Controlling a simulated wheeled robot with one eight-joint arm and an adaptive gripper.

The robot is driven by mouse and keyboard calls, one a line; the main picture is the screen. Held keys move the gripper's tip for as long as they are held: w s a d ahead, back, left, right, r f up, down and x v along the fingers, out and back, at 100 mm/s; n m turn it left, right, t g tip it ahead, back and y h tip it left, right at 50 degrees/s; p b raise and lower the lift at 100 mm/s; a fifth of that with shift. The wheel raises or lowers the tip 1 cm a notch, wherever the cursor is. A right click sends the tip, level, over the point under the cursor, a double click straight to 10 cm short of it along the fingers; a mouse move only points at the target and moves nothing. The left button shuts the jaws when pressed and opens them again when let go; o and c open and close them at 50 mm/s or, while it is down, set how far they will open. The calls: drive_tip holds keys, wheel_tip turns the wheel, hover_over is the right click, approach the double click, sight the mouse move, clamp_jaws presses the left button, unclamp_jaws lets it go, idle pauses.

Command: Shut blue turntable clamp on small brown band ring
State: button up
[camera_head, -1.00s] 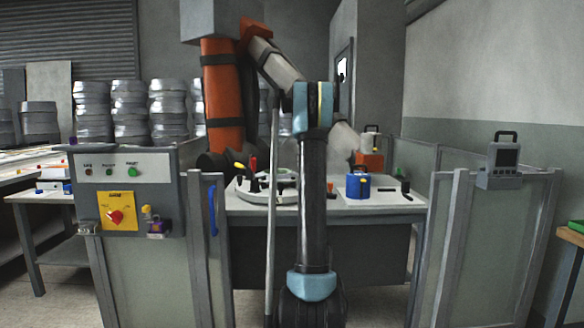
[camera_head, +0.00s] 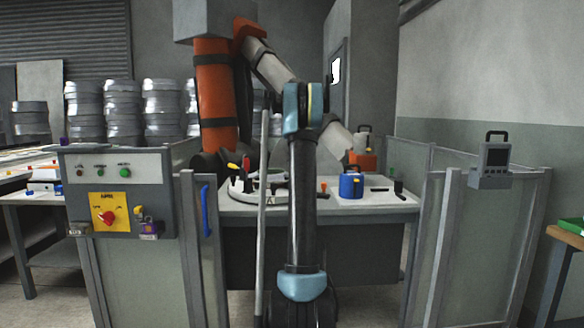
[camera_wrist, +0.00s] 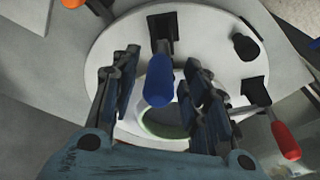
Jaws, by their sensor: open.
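In the wrist view, a blue clamp handle (camera_wrist: 159,80) on a black base stands between the two fingers of my open gripper (camera_wrist: 167,98). The handle appears to point up towards the camera; I cannot tell whether a finger touches it. The clamp sits on a round white turntable (camera_wrist: 115,55), whose edge also shows in the head view (camera_head: 282,191). A pale ring-shaped piece with a green inner edge (camera_wrist: 160,130) lies just below the handle, partly hidden by the fingers. I cannot make out any brown on it. My gripper is hidden in the head view.
A red-handled clamp (camera_wrist: 285,142) and a black-handled one (camera_wrist: 245,46) sit around the turntable's right side. A blue pot (camera_head: 351,186) stands on the table to the right. Fence panels (camera_head: 465,235) and a control box (camera_head: 118,191) stand in front.

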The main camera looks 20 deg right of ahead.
wheel_tip(320, 180, up, 11)
drive_tip(key=s, duration=0.2)
drive_tip(key=shift+d, duration=0.2)
drive_tip(key=shift+r, duration=0.1)
idle(0.3)
drive_tip(key=s+a+f, duration=0.3)
drive_tip(key=s+a, duration=0.3)
drive_tip(key=s, duration=0.3)
drive_tip(key=s+a+f, duration=0.2)
drive_tip(key=s+a, duration=0.3)
drive_tip(key=s, duration=0.5)
drive_tip(key=s+a+f, duration=0.3)
drive_tip(key=s+a, duration=0.3)
drive_tip(key=s, duration=0.3)
drive_tip(key=s+a+f, duration=0.3)
drive_tip(key=s+f, duration=1.1)
drive_tip(key=s+a+f+m, duration=0.1)
drive_tip(key=s+a+f, duration=0.2)
drive_tip(key=s+f, duration=1.1)
drive_tip(key=shift+s+a+f+m, duration=0.2)
drive_tip(key=shift+s+a+m, duration=0.05)
drive_tip(key=shift+a+m, duration=0.05)
